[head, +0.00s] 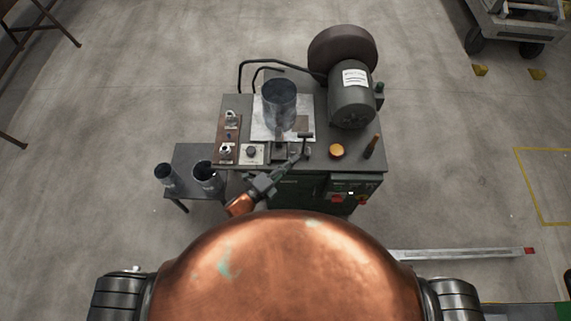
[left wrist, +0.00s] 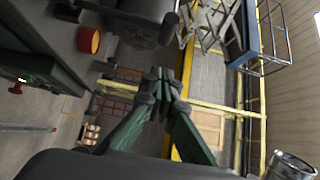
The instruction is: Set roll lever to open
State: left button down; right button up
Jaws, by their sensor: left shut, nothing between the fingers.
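A dark bench machine (head: 228,104) stands ahead in the head view. A small dark T-shaped lever (head: 306,135) stands near its front middle, just in front of the grey metal duct cylinder (head: 279,104). A second lever with a wooden handle (head: 373,144) leans at the front right; no label shows which is the roll lever. My left gripper (head: 301,152) reaches in from the front, with its tips close by the T-shaped lever; I cannot tell whether they touch it. In the left wrist view its green fingers (left wrist: 158,76) are together and empty. My right gripper is out of view.
An orange knob (head: 337,151) sits right of the T-shaped lever, and a large motor (head: 351,96) behind it. Small fittings (head: 227,151) line the left edge. A low side table (head: 185,154) holds two dark cups. Floor around is mostly clear.

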aim_at(304, 144)
pick_arm(q)
jog(key=w+d+p, duration=0.1)
jog(key=w+d, duration=0.2)
jog(key=w, duration=0.4)
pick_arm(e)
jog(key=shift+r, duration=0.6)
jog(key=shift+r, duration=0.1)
